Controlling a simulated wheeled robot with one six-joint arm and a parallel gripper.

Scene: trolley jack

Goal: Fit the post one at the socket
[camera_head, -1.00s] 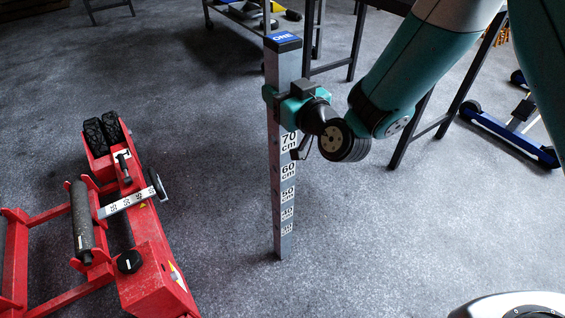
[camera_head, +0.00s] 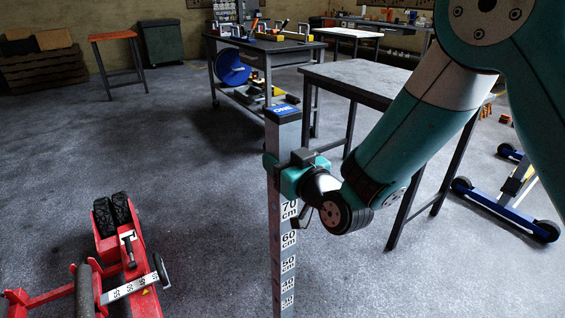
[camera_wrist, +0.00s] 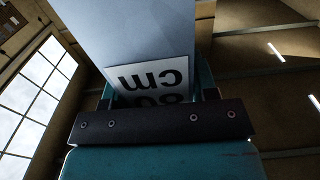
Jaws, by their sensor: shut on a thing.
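The post one (camera_head: 287,240) is a tall grey square post with a blue top cap marked ONE and white height labels in cm. It stands upright in the head view, and its lower end is cut off by the frame. My gripper (camera_head: 284,176) is shut around its upper part, just above the 70 cm label. In the wrist view the post (camera_wrist: 130,35) fills the top middle, with an upside-down cm label between the jaws. The red trolley jack (camera_head: 122,262) lies to the left, apart from the post. I cannot make out a socket for certain.
A grey table (camera_head: 362,80) stands just behind my arm. A dark workbench (camera_head: 262,47) with tools is further back. A blue wheeled frame (camera_head: 500,207) is at the right. An orange table (camera_head: 114,37) is far left. The floor between jack and workbench is clear.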

